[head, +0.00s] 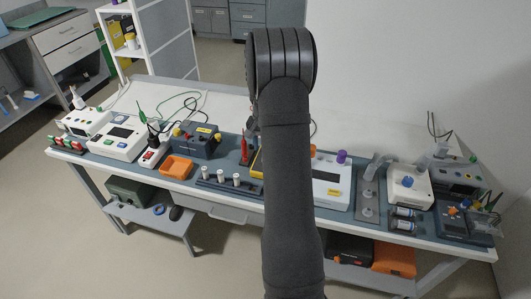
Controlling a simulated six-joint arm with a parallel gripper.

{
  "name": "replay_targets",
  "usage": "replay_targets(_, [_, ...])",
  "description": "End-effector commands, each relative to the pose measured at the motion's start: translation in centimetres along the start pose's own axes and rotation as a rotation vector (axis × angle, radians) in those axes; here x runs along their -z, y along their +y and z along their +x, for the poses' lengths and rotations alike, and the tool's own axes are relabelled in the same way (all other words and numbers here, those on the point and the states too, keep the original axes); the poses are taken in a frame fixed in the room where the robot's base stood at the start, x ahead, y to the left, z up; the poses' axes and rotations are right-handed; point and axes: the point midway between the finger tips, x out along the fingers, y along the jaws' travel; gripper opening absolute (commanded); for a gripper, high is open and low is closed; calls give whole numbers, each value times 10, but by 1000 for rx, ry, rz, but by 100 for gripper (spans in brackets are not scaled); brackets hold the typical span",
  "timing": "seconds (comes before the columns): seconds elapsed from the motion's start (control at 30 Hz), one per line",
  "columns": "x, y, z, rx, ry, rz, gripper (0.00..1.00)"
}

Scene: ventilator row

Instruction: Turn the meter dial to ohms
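A yellow-edged object (257,164) shows as a narrow strip at the left side of my dark arm, on the middle of the bench. It may be the meter, but most of it is hidden behind my arm. No dial face or ohms mark can be made out. A red probe-like piece (244,150) stands just left of it. My gripper is hidden behind my own arm, so its fingers and its place relative to the meter do not show.
The long white bench (225,103) is crowded along its front. An orange tray (176,168), a dark blue box (196,141) and a rack with white pegs (230,186) lie left of my arm. A white device (332,182) and a blue-knobbed box (408,185) stand right. The bench's back strip is clearer.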

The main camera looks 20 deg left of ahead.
Motion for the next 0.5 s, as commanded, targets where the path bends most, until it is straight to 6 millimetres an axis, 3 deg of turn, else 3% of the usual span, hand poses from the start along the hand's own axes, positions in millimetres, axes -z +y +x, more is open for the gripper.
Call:
replay_targets(0.3, [1, 0, -81, 2, 5, 0, 50])
replay_targets(0.5, [0, 0, -114, 1, 2, 0, 50])
